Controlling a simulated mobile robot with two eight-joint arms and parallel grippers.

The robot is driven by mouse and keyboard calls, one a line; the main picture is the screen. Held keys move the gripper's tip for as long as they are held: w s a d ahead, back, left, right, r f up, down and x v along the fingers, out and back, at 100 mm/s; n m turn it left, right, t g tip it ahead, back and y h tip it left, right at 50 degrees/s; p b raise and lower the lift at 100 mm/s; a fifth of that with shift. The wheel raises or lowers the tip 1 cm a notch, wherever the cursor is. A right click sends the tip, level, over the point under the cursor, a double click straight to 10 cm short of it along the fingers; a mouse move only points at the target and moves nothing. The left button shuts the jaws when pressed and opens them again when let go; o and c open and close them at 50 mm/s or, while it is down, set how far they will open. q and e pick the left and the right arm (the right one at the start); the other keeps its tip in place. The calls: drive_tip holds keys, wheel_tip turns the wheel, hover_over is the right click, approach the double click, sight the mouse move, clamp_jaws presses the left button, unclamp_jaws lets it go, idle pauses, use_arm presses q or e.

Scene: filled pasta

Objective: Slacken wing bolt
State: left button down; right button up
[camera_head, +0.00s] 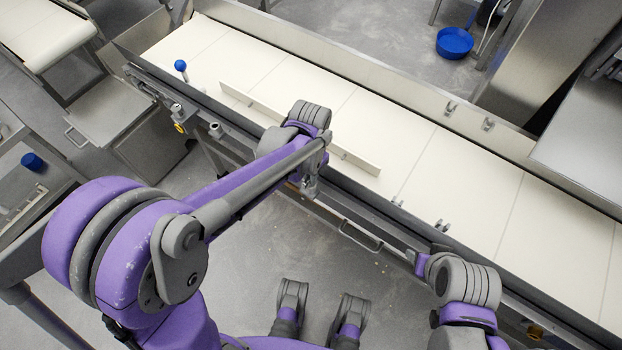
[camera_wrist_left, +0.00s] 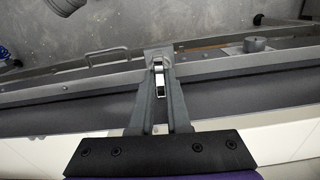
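The wing bolt (camera_wrist_left: 159,72) is a small bright metal piece with a dark part, at a bracket on the conveyor's side rail. In the left wrist view it sits between the tips of my left gripper (camera_wrist_left: 160,82). The two grey fingers stand close together with the bolt filling the narrow gap, so they look shut on it. In the head view my left gripper (camera_head: 310,187) points down at the near rail, and the arm hides the bolt.
The long conveyor (camera_head: 400,145) has a pale belt with a low white bar (camera_head: 245,98) across it. A blue knob (camera_head: 180,66) stands on its left part. A rail handle (camera_head: 360,236) is right of my left gripper. A blue bowl (camera_head: 455,43) lies beyond.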

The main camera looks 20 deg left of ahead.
use_arm(q)
drive_tip(key=c, duration=0.6)
unclamp_jaws()
idle(0.9)
drive_tip(key=shift+r+p, duration=2.55)
drive_tip(key=shift+r, duration=1)
wheel_tip(320, 180, up, 11)
drive_tip(key=shift+f+p, duration=0.15)
drive_tip(key=shift+p, duration=0.45)
